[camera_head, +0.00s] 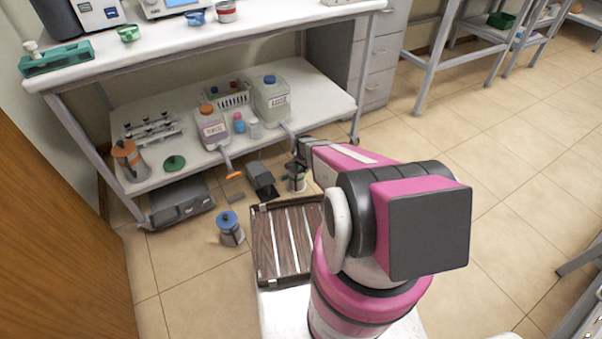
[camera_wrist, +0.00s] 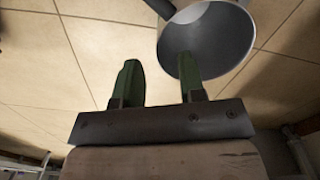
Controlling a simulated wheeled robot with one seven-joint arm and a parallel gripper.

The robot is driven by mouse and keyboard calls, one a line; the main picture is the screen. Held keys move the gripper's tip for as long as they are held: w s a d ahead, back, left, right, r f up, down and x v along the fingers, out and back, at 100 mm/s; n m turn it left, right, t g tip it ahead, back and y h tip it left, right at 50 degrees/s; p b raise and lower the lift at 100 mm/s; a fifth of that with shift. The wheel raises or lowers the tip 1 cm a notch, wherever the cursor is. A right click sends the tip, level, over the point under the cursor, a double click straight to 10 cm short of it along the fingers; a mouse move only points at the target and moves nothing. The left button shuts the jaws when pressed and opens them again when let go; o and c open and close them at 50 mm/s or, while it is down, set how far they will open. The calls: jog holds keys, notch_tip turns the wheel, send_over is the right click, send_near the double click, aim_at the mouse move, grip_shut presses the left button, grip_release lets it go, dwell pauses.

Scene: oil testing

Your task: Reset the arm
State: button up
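My gripper (camera_wrist: 160,62) shows two green fingers with a clear gap between them in the wrist view. A grey metal cup (camera_wrist: 222,40) is tilted in that view, its open mouth facing the camera. The right finger overlaps the cup's mouth and the left finger is outside its rim. I cannot tell whether either finger touches it. In the head view my gripper (camera_head: 298,162) is partly hidden by my pink and white arm, which reaches out over the floor. A small metal container (camera_head: 297,184) is just below the gripper.
A white two-level bench (camera_head: 330,92) holds bottles, a basket and a tube rack on its lower shelf. A slatted brown tray (camera_head: 284,243) lies beside my arm. A blue-topped canister (camera_head: 230,229) stands left of it.

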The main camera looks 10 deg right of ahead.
jog(key=shift+w+a+r, duration=0.1)
jog(key=shift+w+r, duration=0.15)
jog(key=shift+r, duration=0.4)
jog(key=shift+s, duration=0.1)
